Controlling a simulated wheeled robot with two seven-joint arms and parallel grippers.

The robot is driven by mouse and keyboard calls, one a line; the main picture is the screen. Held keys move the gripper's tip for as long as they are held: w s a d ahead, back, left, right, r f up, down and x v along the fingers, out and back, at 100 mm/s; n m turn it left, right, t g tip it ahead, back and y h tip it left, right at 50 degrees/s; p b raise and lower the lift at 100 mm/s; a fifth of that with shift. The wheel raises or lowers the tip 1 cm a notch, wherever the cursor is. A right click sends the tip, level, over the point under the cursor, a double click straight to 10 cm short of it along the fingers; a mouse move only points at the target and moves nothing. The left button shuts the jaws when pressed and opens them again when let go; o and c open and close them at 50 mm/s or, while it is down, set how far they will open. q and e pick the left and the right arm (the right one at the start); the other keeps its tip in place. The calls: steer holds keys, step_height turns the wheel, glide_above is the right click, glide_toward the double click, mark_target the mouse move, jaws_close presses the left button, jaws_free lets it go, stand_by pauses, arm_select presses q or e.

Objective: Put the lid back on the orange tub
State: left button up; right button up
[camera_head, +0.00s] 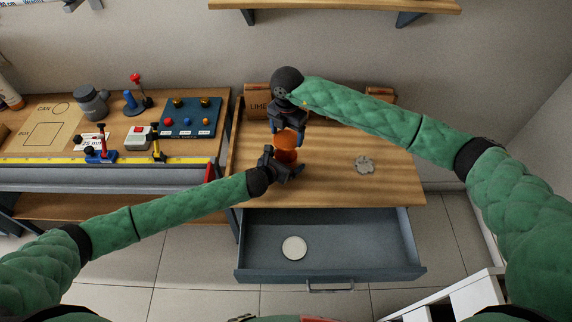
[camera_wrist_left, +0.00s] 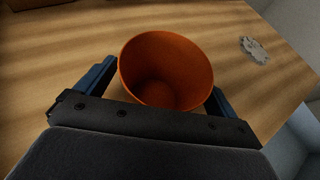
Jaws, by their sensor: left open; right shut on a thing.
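The orange tub (camera_head: 286,141) is near the left front part of the wooden worktop. In the left wrist view the tub (camera_wrist_left: 166,70) shows an open mouth and an empty-looking inside. My right gripper (camera_head: 288,131) reaches down from the far side and is shut on the tub; its exact contact is hard to see. My left gripper (camera_head: 290,166) is open on the near side, and its blue fingers flank the tub in the wrist view. A round white disc, which looks like the lid (camera_head: 293,247), lies flat in the open drawer, apart from both grippers.
The grey-blue drawer (camera_head: 345,240) stands open below the worktop (camera_head: 390,192). A grey, flower-shaped piece (camera_head: 364,165) lies right of the tub. A wooden box (camera_head: 258,105) is behind. A bench with tools and a blue board (camera_head: 190,118) is at the left.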

arm_select(q)
steer(key=c, duration=1.5)
arm_select(e)
steer(key=shift+f, duration=2.45)
steer(key=shift+f, duration=0.9)
steer(key=shift+s, duration=0.1)
steer(key=shift+c, duration=0.3)
arm_select(q)
steer(key=shift+r, duration=0.1)
arm_select(e)
steer(key=shift+f, duration=0.15)
steer(key=shift+s+f, duration=0.1)
steer(key=shift+f, duration=0.2)
steer(key=c, duration=0.3)
steer(key=shift+f, duration=0.15)
